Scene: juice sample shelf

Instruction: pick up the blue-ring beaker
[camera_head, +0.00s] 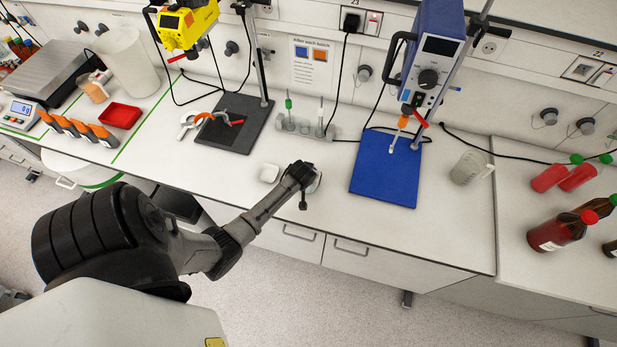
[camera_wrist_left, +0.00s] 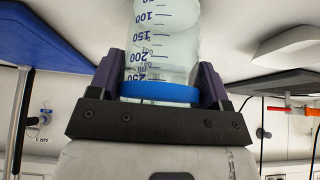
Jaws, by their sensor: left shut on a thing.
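The blue-ring beaker (camera_wrist_left: 165,40) is clear, with blue volume marks and a blue ring (camera_wrist_left: 160,91) around it near my gripper. My left gripper (camera_wrist_left: 160,88) is shut on it, with one dark finger on each side in the left wrist view. In the head view my left gripper (camera_head: 308,178) is over the front part of the bench, and the beaker is mostly hidden behind it. I cannot tell whether the beaker touches the bench. My right gripper is not in view.
A small white dish (camera_head: 269,173) lies just left of my gripper. A blue stand plate (camera_head: 385,178) is to the right, and another beaker (camera_head: 467,168) stands beyond it. A dark stand plate (camera_head: 236,135) is behind left. Red bottles (camera_head: 562,231) are at far right.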

